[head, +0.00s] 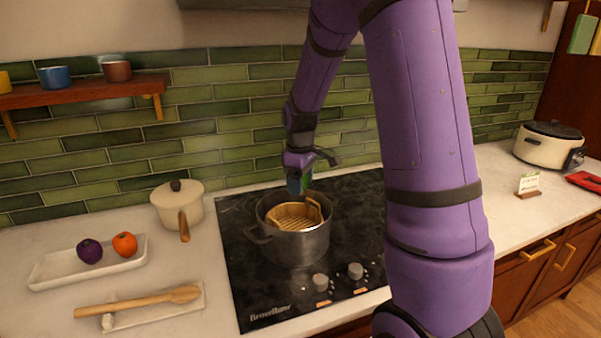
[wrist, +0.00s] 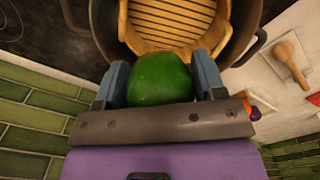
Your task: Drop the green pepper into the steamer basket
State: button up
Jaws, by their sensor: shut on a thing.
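The green pepper (wrist: 160,79) is between the two blue fingers of my gripper (wrist: 161,82) in the wrist view, and the gripper is shut on it. In the head view my gripper (head: 297,184) hangs over the back rim of the pot, and only a little of the pepper shows there. The steamer basket (head: 293,215) is tan with a slatted floor and sits inside the grey metal pot (head: 298,245) on the cooktop. It also shows in the wrist view (wrist: 172,20), beyond the pepper. The visible part of its slatted floor is empty.
The black cooktop (head: 240,285) has knobs at its front. A lidded cream saucepan (head: 178,207), a white tray (head: 60,268) with a purple and an orange vegetable, and a wooden spoon (head: 140,302) on a rest stand left. A cream cooker (head: 547,146) stands far right.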

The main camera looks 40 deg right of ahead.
jog(key=shift+f, duration=0.8)
jog(key=o, duration=1)
jog(key=shift+o, duration=0.2)
jog(key=shift+r, duration=0.1)
notch_tip(320, 180, up, 11)
jog(key=shift+f, duration=0.2)
jog(key=shift+a, duration=0.1)
jog(key=s+a+r+m+t, duration=0.2)
jog(key=s+a+r+m, duration=0.1)
jog(key=s+a+r, duration=0.7)
jog(key=s+a+m+t, duration=0.2)
jog(key=s+a+t, duration=0.1)
jog(key=s, duration=1.2)
jog(key=shift+s+a+m, duration=0.15)
jog(key=shift+s+m, duration=0.25)
